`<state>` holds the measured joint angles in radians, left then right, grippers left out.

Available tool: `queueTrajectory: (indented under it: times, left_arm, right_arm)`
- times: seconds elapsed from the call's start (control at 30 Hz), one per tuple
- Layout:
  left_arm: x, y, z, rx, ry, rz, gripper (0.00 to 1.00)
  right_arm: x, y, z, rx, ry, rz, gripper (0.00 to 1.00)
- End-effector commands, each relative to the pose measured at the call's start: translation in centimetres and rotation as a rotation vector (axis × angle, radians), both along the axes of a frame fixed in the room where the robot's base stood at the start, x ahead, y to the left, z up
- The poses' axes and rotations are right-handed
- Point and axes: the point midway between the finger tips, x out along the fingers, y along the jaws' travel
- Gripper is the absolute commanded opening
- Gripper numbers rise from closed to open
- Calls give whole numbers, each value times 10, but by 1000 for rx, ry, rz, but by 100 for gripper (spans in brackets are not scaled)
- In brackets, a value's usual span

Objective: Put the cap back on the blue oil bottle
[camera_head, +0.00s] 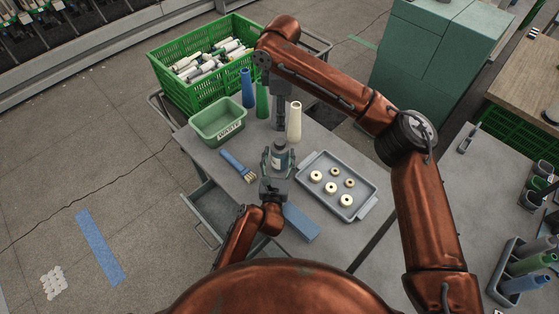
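The oil bottle (280,148), dark blue-grey with a pale label, stands upright near the middle of the table. My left gripper (278,160) comes from the near side, with a finger on each side of the bottle, and looks shut on it. My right arm reaches over from the right, and its gripper (279,125) points down just above the bottle top. Its fingertips are small and dark, so whether they are open or shut on the cap does not show. I cannot make out the cap, and the bottle's mouth is hidden by the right gripper.
A grey tray (312,198) with several cream rings lies right of the bottle. A blue block (301,222) lies in front. A green crate (178,93) is behind.

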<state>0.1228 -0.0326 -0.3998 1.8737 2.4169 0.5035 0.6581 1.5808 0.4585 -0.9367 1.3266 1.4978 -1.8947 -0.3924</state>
Motion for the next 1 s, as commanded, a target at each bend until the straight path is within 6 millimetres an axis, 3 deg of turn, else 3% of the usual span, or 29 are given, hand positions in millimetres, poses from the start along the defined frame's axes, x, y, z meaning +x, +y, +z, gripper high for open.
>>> queueTrajectory:
  times: [0.1, 0.47, 1.0]
  left_arm:
    - [0, -1, 3, -1, -4, -2, 66]
    - [-6, -1, 5, -3, -8, -3, 66]
    - [-104, 10, 5, -2, -7, -2, 66]
  right_arm:
    - [0, 0, 1, 0, -1, 0, 49]
    - [0, 0, 1, 0, -1, 0, 49]
    - [0, 0, 1, 0, -1, 0, 49]
